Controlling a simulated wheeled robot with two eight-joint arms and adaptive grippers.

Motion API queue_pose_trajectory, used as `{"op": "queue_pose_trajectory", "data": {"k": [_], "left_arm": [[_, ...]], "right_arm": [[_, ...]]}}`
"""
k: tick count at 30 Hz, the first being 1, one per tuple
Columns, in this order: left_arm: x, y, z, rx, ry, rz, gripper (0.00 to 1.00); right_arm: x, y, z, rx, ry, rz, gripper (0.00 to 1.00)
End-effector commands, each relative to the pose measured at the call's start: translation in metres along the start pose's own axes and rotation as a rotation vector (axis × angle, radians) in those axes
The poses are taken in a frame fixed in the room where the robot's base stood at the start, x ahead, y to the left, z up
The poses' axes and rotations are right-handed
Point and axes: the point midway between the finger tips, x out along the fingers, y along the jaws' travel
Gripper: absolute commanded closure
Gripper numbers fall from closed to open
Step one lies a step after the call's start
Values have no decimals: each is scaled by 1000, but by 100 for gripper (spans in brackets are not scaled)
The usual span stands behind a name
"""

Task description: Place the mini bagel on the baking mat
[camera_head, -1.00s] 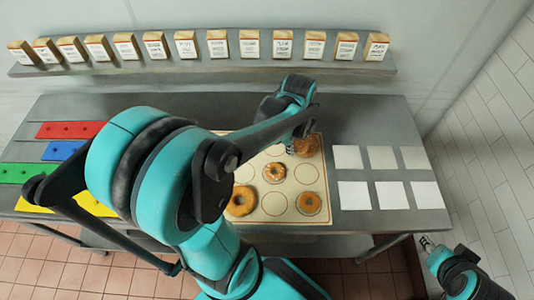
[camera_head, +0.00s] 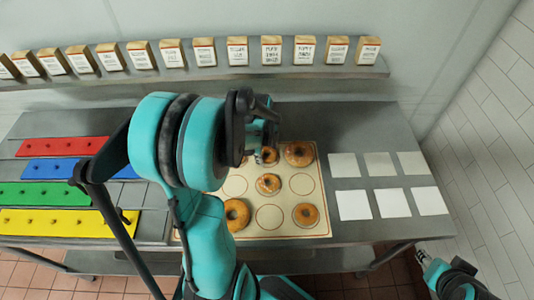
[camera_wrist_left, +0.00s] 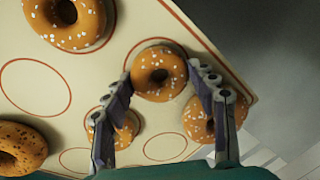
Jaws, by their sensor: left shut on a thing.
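My left gripper (camera_head: 266,157) is over the far part of the baking mat (camera_head: 325,190). In the left wrist view, its fingers (camera_wrist_left: 164,85) are shut on a mini bagel (camera_wrist_left: 160,70) with white specks. That bagel also shows in the head view (camera_head: 269,154), partly hidden by the gripper. It is over or on a far-row circle; I cannot tell whether it touches the mat. Other bagels lie on mat circles: back right (camera_head: 299,154), centre (camera_head: 268,184), front left (camera_head: 237,215) and front right (camera_head: 305,215). My right gripper (camera_head: 424,256) is low at the right, away from the mat.
White squares (camera_head: 380,185) lie on the table right of the mat. Red (camera_head: 62,147), blue (camera_head: 70,168), green (camera_head: 40,193) and yellow (camera_head: 60,222) boards lie at the left. A shelf (camera_head: 200,75) with several small boxes runs along the back wall. Some mat circles are bare.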

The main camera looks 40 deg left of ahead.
Motion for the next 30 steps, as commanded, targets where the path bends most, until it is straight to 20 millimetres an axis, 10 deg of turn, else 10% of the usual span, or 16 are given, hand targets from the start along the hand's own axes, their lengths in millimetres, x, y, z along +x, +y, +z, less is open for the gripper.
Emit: {"op": "queue_pose_trajectory", "data": {"k": [7, 8, 10, 22, 30], "left_arm": [[3, 0, 0, 0, 0, 0, 68], [3, 0, 0, 0, 0, 0, 40], [2, 0, 0, 0, 0, 0, 22], [-4, -1, 0, 0, 0, 0, 22], [-57, 0, 0, 0, 0, 0, 22]], "right_arm": [[2, 0, 1, 0, 0, 0, 60], [2, 0, 1, 0, 0, 0, 60], [1, 0, 1, 0, 0, 0, 60], [-3, 0, -2, 0, 0, 0, 60], [-20, 0, -14, 0, 0, 0, 60]]}}
